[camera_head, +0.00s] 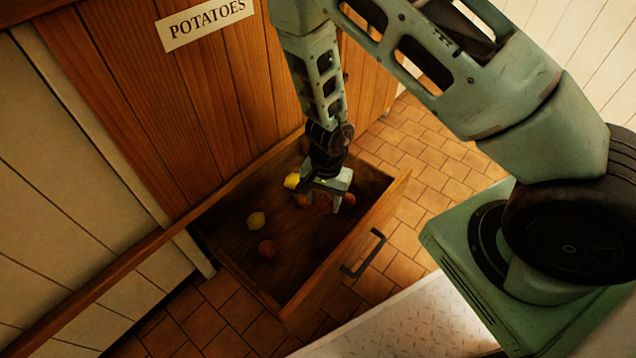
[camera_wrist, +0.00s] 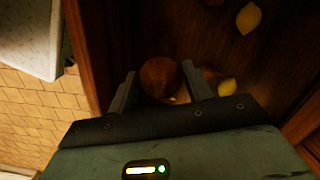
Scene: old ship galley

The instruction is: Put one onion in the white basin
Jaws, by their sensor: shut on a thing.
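A brown onion (camera_wrist: 158,76) sits between the two fingers of my gripper (camera_wrist: 160,88) in the wrist view, and the gripper is shut on it. In the head view my gripper (camera_head: 325,192) points down inside the open wooden drawer (camera_head: 342,247), toward its right end. Another reddish-brown onion (camera_head: 268,249) lies on the drawer floor at the front left. More brown round shapes show around the gripper, partly hidden by it. I cannot make out the white basin for sure in either view.
A yellow lemon (camera_head: 256,221) lies in the drawer's left half, and another lemon (camera_head: 292,181) lies close left of my gripper. The drawer front has a dark handle (camera_head: 363,254). A wooden panel with a POTATOES label (camera_head: 204,22) rises behind. Tiled floor (camera_head: 410,215) surrounds the drawer.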

